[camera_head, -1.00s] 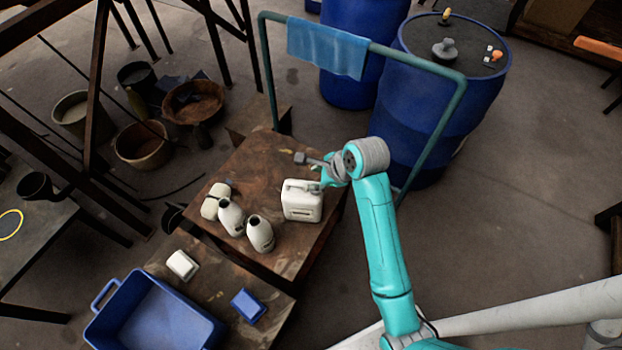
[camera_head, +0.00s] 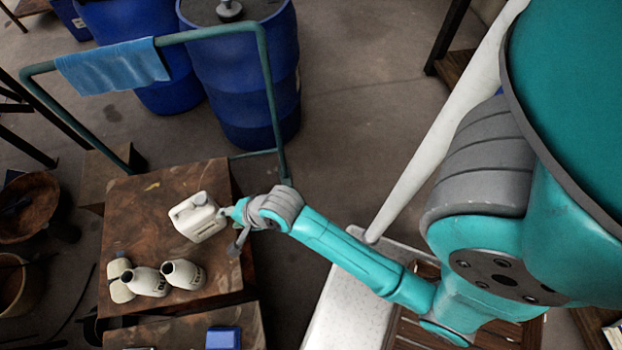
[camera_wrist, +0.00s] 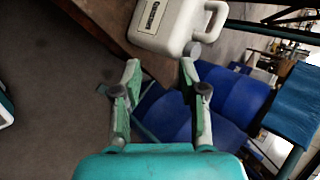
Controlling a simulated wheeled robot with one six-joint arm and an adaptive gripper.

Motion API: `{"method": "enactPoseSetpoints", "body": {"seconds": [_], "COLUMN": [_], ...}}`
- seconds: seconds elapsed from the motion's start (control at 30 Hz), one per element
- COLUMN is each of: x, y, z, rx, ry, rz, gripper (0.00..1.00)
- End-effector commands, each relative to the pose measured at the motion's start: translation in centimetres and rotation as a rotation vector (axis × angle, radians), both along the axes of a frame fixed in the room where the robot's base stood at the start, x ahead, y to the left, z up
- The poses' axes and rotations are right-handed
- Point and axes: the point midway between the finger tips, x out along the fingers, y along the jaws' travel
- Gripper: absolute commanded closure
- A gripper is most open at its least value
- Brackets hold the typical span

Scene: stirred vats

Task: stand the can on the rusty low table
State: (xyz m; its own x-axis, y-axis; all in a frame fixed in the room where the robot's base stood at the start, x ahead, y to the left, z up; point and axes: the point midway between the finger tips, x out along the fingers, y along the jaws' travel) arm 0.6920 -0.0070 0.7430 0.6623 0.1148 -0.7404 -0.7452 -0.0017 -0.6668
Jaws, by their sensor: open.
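The can (camera_head: 199,219) is a white jug-like canister with a handle on top.
A green rail (camera_head: 265,80) with a blue cloth (camera_head: 112,66) rises behind the table, before blue drums (camera_head: 245,90). A second brown surface (camera_head: 165,333) with a blue box (camera_head: 223,338) is in front.

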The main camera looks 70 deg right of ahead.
Motion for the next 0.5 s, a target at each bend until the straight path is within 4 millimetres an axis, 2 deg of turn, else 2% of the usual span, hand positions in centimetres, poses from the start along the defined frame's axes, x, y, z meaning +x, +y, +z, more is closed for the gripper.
{"method": "enactPoseSetpoints", "body": {"seconds": [0.03,0.23,0.37,0.5], "x": [-1.8,-7.4,-11.1,-15.0], "y": [0.2,0.3,0.3,0.3], "z": [-0.5,-0.4,0.7,2.6], "rx": [-0.05,-0.296,-0.469,-0.667], "ry": [-0.023,-0.152,-0.231,-0.307], "rz": [0.038,0.201,0.305,0.416], "gripper": [0.58,0.58,0.58,0.58]}}
